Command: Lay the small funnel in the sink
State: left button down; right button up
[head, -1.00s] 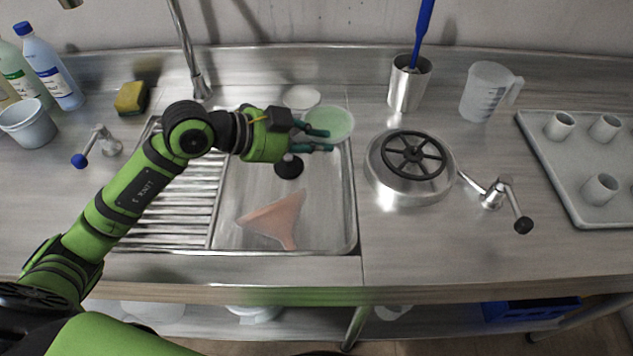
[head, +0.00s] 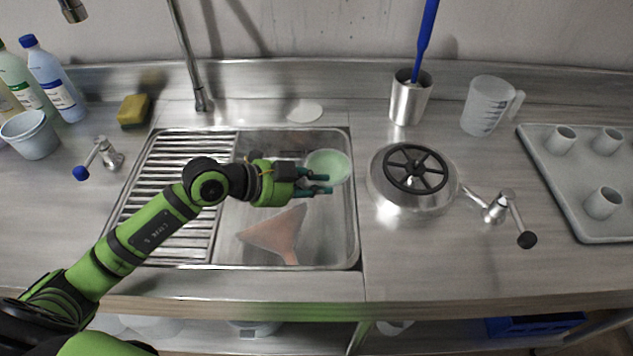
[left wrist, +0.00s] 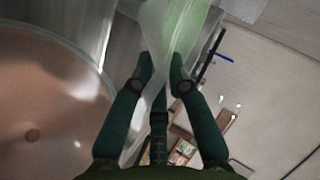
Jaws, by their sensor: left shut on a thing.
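The small funnel (head: 329,166) is pale green and translucent, with its round mouth showing in the head view. My left gripper (head: 318,183) is shut on it, over the right part of the sink basin (head: 330,235). In the left wrist view the green funnel (left wrist: 178,25) sits between the two fingertips (left wrist: 162,75). I cannot tell whether it touches the basin. A larger pink funnel (head: 276,234) lies in the front of the basin. It fills the left of the left wrist view (left wrist: 50,100). My right gripper is not in view.
A slatted drainer (head: 180,165) covers the sink's left part. The tap (head: 201,100) and a white disc (head: 305,112) are behind it. A steel drum lid with black handwheel (head: 415,168) stands right of the sink. Bare counter lies in front of it.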

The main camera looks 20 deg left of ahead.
pick_arm(q)
jog(key=shift+f, duration=0.4)
jog(key=c, duration=1.2)
grip_release()
jog(key=shift+r, duration=0.25)
jog(key=v, duration=0.4)
jog(key=b+v, duration=0.1)
jog(key=v, duration=0.7)
jog(key=shift+r, duration=0.35)
